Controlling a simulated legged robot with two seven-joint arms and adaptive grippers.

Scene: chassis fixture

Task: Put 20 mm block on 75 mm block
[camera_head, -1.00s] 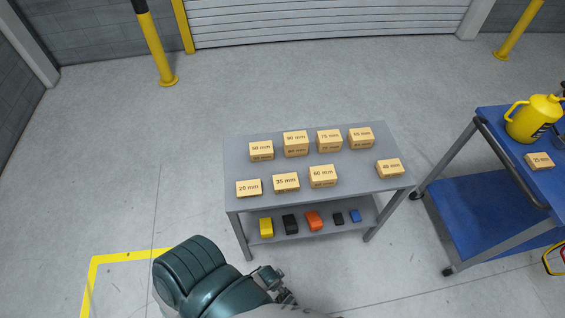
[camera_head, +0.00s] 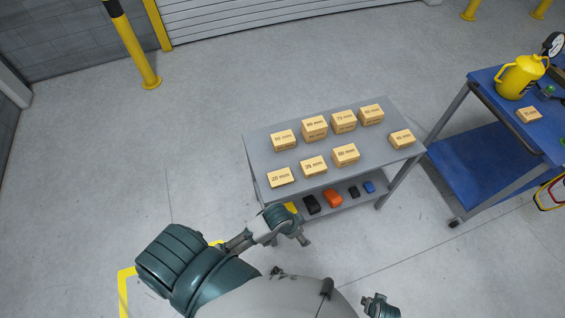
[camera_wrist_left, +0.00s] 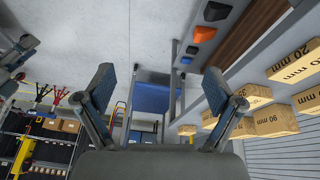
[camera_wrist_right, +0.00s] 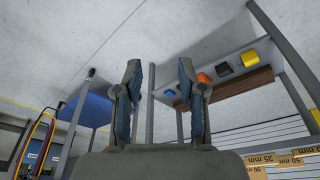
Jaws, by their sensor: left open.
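The 20 mm block (camera_head: 280,179) lies on the near left corner of the grey cart top. The 75 mm block (camera_head: 344,122) stands in the back row, between the 90 mm and 65 mm blocks, with nothing on it. My left gripper (camera_head: 302,238) is low in front of the cart, below the 20 mm block and apart from it. In the left wrist view its fingers (camera_wrist_left: 160,88) are wide apart and empty, and the 20 mm block (camera_wrist_left: 293,63) shows at right. My right gripper's fingers (camera_wrist_right: 158,75) are apart and empty in the right wrist view.
Other labelled blocks crowd the grey cart (camera_head: 262,160): the 35 mm (camera_head: 314,167), 60 mm (camera_head: 346,155) and 90 mm (camera_head: 315,128) among them. Its lower shelf holds coloured items (camera_head: 333,198). A blue cart (camera_head: 478,180) with a yellow can (camera_head: 520,78) stands at right.

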